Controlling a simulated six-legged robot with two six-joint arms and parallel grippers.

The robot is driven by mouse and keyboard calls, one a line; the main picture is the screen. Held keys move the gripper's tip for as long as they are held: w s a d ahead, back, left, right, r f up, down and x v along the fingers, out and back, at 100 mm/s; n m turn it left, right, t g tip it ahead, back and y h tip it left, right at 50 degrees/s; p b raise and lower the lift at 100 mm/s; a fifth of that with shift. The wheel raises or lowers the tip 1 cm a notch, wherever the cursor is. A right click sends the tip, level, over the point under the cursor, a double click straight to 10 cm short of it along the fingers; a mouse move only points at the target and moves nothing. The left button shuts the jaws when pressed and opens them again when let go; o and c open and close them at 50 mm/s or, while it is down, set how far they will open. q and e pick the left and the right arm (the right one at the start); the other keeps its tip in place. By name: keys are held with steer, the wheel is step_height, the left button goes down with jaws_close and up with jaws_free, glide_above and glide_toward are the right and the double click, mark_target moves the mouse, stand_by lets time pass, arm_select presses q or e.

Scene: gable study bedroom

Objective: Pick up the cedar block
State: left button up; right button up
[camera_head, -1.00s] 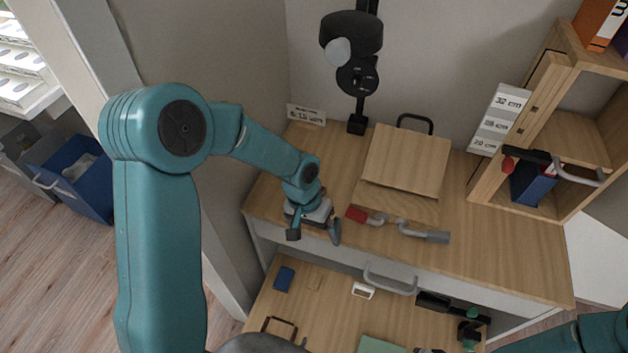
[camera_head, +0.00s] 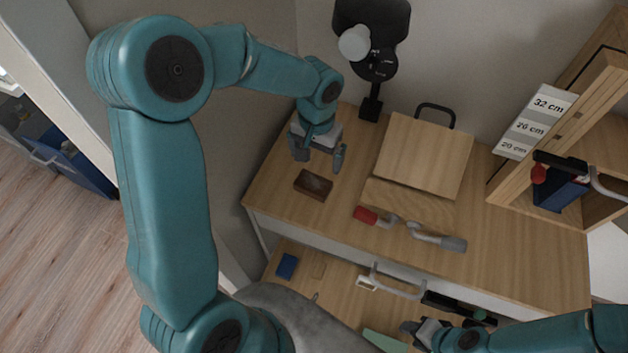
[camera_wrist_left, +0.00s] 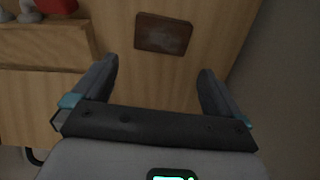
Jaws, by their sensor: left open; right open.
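The cedar block (camera_head: 313,185), a small dark reddish-brown block, lies flat on the desk near its left front edge. It also shows whole in the left wrist view (camera_wrist_left: 163,34), beyond my open fingertips. My left gripper (camera_head: 319,159) is open and empty, just behind the block in the head view and apart from it. Its two fingers also show in the left wrist view (camera_wrist_left: 157,70), with bare wood between them. My right gripper (camera_head: 422,330) is open at the bottom, in front of the desk near the drawer.
A wooden box with a sloping lid (camera_head: 424,155) stands right of the block. A red-handled tool (camera_head: 366,215) and a grey-ended one (camera_head: 440,238) lie before it. A black lamp (camera_head: 371,95) stands behind. The open drawer (camera_head: 320,277) holds small items. The desk around the block is clear.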

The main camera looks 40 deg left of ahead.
mark_target(315, 180)
arm_select(q)
steer(key=f, duration=0.3)
steer(key=shift+w+f, duration=0.15)
steer(key=shift+w, duration=0.05)
steer(key=f, duration=0.5)
steer(key=shift+s+f, duration=0.15)
steer(key=shift+s, duration=0.15)
steer(key=shift+w+f, duration=0.1)
steer(key=shift+f, duration=0.1)
steer(key=shift+s+r, duration=0.1)
steer(key=shift+s, duration=0.1)
steer(key=c, duration=0.7)
